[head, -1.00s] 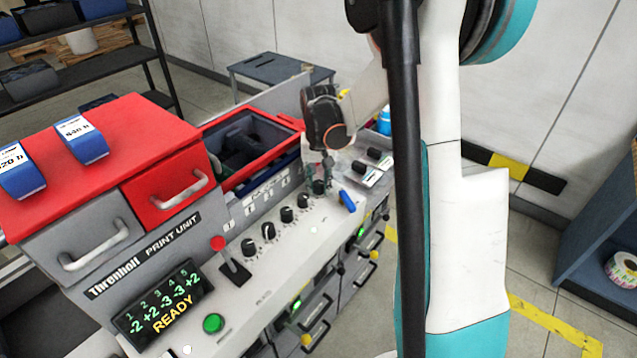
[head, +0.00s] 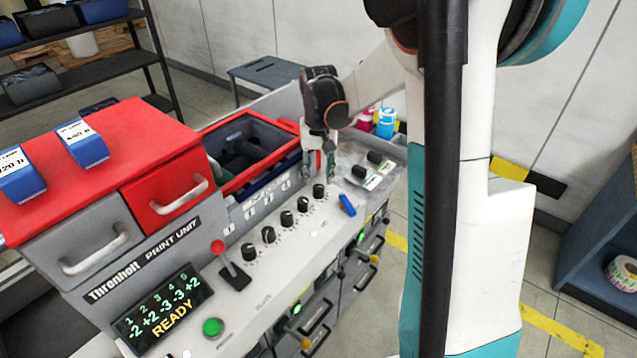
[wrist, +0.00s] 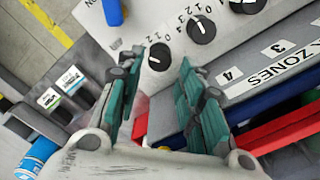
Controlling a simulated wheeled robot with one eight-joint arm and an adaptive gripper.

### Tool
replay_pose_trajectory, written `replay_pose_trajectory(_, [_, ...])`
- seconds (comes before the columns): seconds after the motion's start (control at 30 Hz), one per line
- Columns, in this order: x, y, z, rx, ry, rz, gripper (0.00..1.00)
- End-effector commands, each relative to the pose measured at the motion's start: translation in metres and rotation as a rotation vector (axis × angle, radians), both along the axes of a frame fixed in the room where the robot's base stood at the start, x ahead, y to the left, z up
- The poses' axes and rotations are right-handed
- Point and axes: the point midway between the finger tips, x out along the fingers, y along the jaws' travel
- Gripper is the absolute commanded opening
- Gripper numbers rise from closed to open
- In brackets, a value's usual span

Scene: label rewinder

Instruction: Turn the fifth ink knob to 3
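The fifth ink knob (head: 319,190) is the black knob at the far right end of the row on the print unit's sloped panel. In the wrist view the fifth knob (wrist: 160,57) shows just beyond the gap between my fingertips, with a white pointer mark. The display (head: 163,309) reads -2, +2, -3, -3, +2 and READY, so the fifth value is +2. My gripper (head: 320,178) is open and empty, above and behind the fifth knob. Its teal fingers (wrist: 158,80) stand apart, with the knob clear of them.
The fourth knob (head: 302,204) sits close beside the fifth. A blue handle (head: 347,204) lies to its right. An open bin with a red rim (head: 228,187) is behind the row. A red-knobbed lever (head: 218,247) and a green button (head: 213,326) are near the display.

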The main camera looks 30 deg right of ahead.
Motion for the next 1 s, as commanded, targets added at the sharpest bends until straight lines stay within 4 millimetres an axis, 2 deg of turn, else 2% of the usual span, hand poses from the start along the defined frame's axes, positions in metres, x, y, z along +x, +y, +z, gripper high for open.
replay_pose_trajectory(0.03, [-0.001, 0.000, 0.011, 0.000, 0.000, 0.000, 0.34])
replay_pose_trajectory(0.2, [0.000, 0.000, 0.042, 0.000, 0.000, 0.000, 0.34])
replay_pose_trajectory(0.4, [0.000, 0.000, 0.062, 0.000, 0.000, 0.000, 0.34])
replay_pose_trajectory(1.0, [0.000, 0.000, 0.066, 0.000, -0.001, 0.001, 0.34])
